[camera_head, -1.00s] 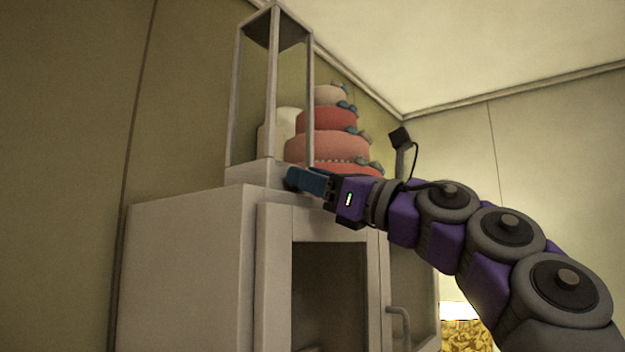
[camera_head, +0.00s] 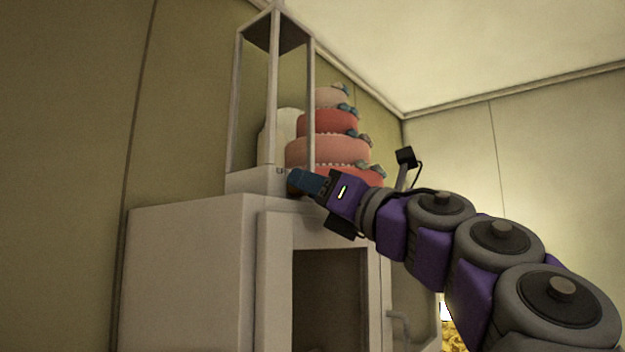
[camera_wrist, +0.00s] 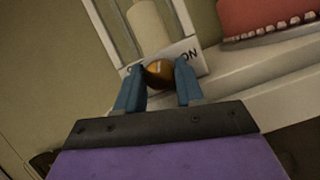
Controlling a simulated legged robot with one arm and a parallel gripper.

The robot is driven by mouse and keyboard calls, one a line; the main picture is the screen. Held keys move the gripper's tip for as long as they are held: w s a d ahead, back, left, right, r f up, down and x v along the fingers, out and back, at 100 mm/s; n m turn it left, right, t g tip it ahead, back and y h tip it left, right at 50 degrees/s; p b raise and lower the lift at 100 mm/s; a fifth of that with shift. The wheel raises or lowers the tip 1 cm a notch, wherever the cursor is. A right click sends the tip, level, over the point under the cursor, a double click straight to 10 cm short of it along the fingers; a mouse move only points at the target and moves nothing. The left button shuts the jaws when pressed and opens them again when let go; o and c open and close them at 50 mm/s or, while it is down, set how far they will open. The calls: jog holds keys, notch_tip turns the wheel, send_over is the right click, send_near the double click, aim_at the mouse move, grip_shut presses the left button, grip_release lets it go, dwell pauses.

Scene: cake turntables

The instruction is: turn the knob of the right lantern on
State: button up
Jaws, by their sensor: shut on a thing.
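A tall pale lantern (camera_head: 233,181) with an open frame stands upright on a white cabinet; it is the only lantern in view. The wrist view shows its base (camera_wrist: 196,55) with a pale candle (camera_wrist: 146,28) behind it. A round orange-brown knob (camera_wrist: 159,72) is on the base front, with the letters "ON" to its right and another label mostly hidden to its left. My gripper (camera_head: 299,180) is at the lantern's lower right corner in the head view. In the wrist view its blue fingers are shut on the knob, one on each side.
A tiered pink and red cake (camera_head: 327,148) stands close behind and right of my gripper. The white cabinet (camera_head: 190,265) below has a glass-fronted door and a handle (camera_head: 399,325). Walls close in on the left and back. A bright light shows at lower right.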

jog(key=shift+r+m+t+h+p, duration=0.1)
jog(key=shift+m+t+h+p, duration=0.6)
jog(key=shift+m, duration=0.8)
jog(key=o, duration=1)
jog(key=shift+a, duration=0.15)
jog(key=shift+f, duration=0.2)
jog(key=shift+b+v, duration=2.85)
jog(key=shift+v, duration=5.7)
